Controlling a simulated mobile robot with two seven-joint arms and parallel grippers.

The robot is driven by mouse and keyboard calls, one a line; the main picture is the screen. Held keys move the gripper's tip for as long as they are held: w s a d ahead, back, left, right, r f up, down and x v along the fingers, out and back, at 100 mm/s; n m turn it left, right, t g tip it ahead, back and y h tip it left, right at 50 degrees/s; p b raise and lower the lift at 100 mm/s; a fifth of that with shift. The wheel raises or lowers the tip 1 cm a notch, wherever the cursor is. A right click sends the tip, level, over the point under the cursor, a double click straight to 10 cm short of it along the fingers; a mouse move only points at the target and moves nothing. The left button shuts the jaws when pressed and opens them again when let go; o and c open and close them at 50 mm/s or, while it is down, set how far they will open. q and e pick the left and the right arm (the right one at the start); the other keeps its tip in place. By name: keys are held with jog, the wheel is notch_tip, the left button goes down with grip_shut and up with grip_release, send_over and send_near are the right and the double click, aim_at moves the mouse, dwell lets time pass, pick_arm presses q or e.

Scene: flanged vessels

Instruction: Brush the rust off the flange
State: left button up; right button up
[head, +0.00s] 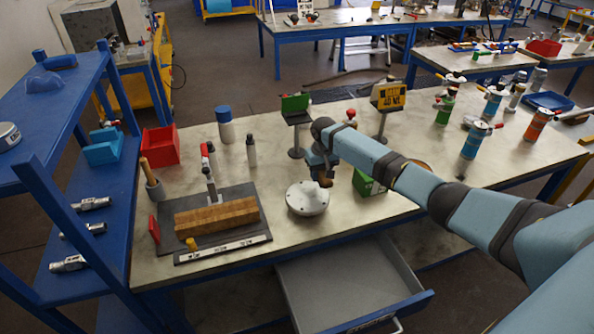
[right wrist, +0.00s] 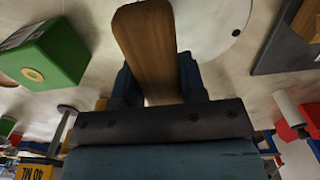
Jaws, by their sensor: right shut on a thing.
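The flange (head: 307,200) is a pale round metal disc with bolt holes around its rim. It lies on the workbench (head: 370,235) near the middle of the head view, and part of it (right wrist: 215,20) shows at the top of the right wrist view. My right gripper (head: 325,176) is just above the flange's far right edge, pointing down. It is shut on the brush (right wrist: 147,45), whose wooden handle sits between the fingers. The bristles are hidden, so I cannot tell whether they touch the flange. My left gripper is out of view.
A green box (head: 364,184) stands close right of the flange. Left of it, a wooden block (head: 217,217) lies on a dark plate (head: 246,192). Small signs on posts stand behind. An open drawer (head: 345,283) juts from the bench front.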

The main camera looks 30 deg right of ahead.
notch_tip(320, 180, up, 3)
jog(key=shift+a+f+p, duration=0.1)
jog(key=shift+f+p, duration=0.1)
jog(key=shift+p, duration=0.75)
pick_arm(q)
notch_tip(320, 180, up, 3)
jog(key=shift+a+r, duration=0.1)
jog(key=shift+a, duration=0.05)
pick_arm(e)
jog(key=shift+f, duration=0.1)
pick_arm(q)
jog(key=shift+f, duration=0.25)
